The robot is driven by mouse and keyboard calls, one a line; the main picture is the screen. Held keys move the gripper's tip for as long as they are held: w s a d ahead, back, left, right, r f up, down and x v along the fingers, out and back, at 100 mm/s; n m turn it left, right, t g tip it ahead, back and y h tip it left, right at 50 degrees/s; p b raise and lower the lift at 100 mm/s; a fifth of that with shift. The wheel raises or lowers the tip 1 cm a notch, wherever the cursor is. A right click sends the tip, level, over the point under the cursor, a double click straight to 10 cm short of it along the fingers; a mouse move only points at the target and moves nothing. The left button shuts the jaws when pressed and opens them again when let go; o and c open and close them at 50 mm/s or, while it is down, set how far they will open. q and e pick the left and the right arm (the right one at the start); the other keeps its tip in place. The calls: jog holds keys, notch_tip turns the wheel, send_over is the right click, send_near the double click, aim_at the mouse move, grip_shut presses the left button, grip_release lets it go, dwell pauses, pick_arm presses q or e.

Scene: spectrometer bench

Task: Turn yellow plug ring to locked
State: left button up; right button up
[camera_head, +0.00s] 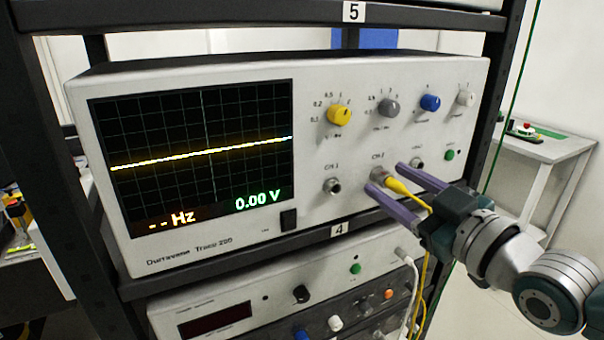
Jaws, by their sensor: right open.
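The yellow plug (397,186) is at the CH 2 socket on the front panel of the oscilloscope (312,150). Its metal ring (380,176) is against the panel, and its yellow cable runs back between my fingers and hangs down. Whether the ring is locked cannot be told. My right gripper (386,178) is open, with one purple finger at the lower left of the plug and the other at its upper right. The fingers appear apart from the ring. The CH 1 socket (332,186) is empty. My left gripper is not in view.
The oscilloscope stands on a dark rack shelf (300,240), with knobs (339,115) above the sockets. A second instrument (215,305) with a white cable sits below. A rack post (507,80) stands at the right. A white side table (545,145) is behind.

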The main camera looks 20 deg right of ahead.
grip_shut()
dwell(0.4)
